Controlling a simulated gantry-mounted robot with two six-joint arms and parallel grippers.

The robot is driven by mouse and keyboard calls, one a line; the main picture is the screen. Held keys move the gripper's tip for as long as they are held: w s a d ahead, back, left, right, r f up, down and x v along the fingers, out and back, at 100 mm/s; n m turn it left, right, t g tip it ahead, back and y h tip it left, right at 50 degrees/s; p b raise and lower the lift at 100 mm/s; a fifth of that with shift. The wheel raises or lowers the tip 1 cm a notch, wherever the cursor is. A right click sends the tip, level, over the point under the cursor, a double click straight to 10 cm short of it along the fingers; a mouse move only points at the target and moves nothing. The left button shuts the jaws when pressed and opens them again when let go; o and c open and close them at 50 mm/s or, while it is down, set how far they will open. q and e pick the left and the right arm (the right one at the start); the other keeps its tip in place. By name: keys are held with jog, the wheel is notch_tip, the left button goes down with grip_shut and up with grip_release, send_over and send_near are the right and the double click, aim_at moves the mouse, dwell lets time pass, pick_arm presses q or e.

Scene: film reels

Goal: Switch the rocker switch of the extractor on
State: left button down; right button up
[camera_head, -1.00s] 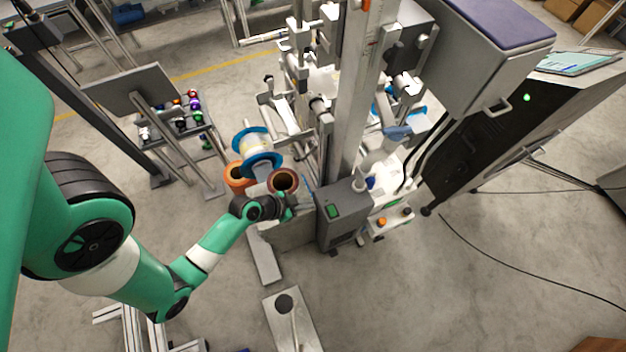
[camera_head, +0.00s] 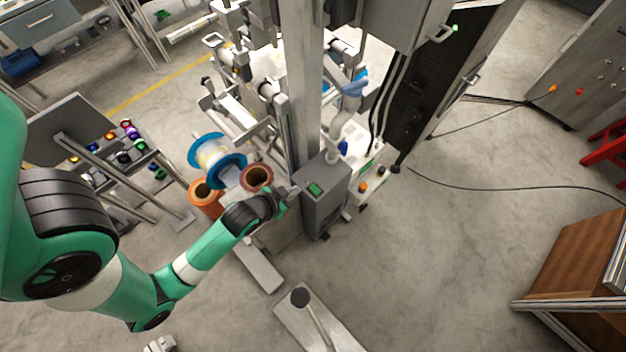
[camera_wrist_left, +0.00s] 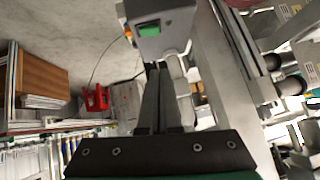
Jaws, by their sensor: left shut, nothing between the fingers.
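The extractor is a grey box (camera_head: 325,212) at the foot of a tall metal column. I cannot tell which way the rocker is tipped. My left gripper (camera_head: 289,193) is just left of the box, close to the switch side. In the left wrist view its fingers (camera_wrist_left: 160,68) are together, empty, and point toward the box, with the switch beyond their tips. My right gripper is not in view.
Blue-flanged reel (camera_head: 217,157) and copper-coloured spools (camera_head: 257,177) stand left of the box. A white unit with an orange button (camera_head: 363,187) is right of it. A foot pedal plate (camera_head: 312,325) lies on the floor in front. The floor at right is mostly clear, with a black cable.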

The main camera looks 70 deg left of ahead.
pick_arm(q)
jog(key=shift+w+d+f, duration=0.1)
jog(key=shift+w+d, duration=0.1)
jog(key=shift+w, duration=0.25)
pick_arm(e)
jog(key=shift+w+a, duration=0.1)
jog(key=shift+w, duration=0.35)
pick_arm(q)
jog(key=b, duration=0.6)
send_over(315, 185)
jog(key=s+d, duration=0.3)
jog(key=f, duration=0.7)
jog(key=shift+w+a, duration=0.25)
jog(key=f+b, duration=0.1)
jog(key=f, duration=0.3)
jog(key=shift+a+b, duration=0.35)
jog(key=shift+a, duration=0.05)
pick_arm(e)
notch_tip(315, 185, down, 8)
pick_arm(q)
jog(key=shift+r, duration=0.1)
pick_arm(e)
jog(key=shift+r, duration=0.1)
